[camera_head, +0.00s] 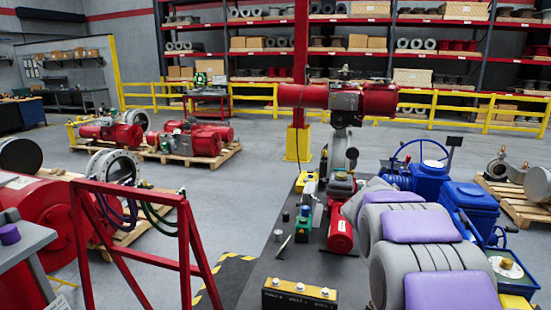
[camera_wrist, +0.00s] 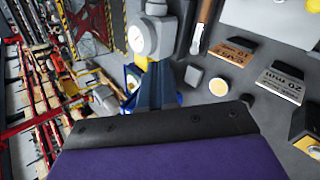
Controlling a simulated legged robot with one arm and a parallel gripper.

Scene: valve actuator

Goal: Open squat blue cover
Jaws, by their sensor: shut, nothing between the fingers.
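A squat blue cover (camera_head: 470,198) with a flat top sits on the blue equipment at the right in the head view. It looks closed down. Beside it to the left is a taller blue housing (camera_head: 430,178) with a blue handwheel. In the wrist view my gripper (camera_wrist: 154,72) is shut and empty, with its dark fingers pointing up the picture. Blue edges (camera_wrist: 131,78) show just beyond the fingers, but I cannot tell whether they belong to the cover. My arm hides the gripper in the head view.
A dark bench (camera_head: 270,262) carries small tools, a red cylinder (camera_head: 341,230) and a labelled block (camera_head: 299,296). A red frame (camera_head: 135,195) stands at the left. Open floor (camera_head: 225,205) lies between.

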